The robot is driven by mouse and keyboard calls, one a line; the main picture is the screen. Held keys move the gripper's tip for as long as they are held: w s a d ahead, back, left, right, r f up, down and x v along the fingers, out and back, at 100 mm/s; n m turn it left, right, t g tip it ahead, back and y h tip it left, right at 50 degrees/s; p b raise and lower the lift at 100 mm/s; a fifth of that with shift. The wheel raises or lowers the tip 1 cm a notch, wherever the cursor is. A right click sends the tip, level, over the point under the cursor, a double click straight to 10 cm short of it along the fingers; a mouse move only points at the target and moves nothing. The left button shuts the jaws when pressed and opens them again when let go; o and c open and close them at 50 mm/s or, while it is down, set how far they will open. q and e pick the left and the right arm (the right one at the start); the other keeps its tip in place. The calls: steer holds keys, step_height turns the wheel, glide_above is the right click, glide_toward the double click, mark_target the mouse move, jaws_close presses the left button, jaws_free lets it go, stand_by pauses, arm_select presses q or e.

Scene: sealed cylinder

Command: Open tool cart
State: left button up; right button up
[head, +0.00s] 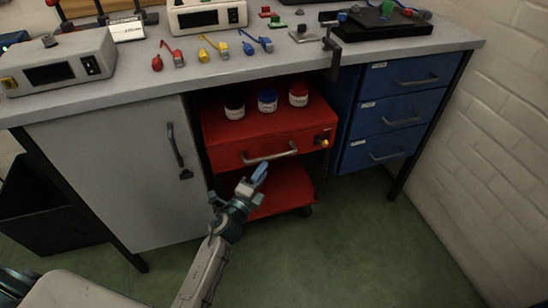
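The red tool cart (262,131) stands under the bench, between a grey cabinet and blue drawers. Its front has a grey bar handle (270,155) and a yellow-and-red knob or latch (322,142) at the right. A lower red shelf (285,190) shows beneath. My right gripper is not in view.
The grey cabinet door (115,175) with a handle is on the left, and the blue drawers (395,112) are on the right. The bench top (290,62) carries instruments and coloured clips. Green floor (340,245) is clear in front. A white brick wall (500,150) bounds the right.

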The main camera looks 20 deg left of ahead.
mark_target(272, 157)
arm_select(q)
steer(key=x, duration=0.7)
steer(key=shift+f, duration=0.1)
jaws_close()
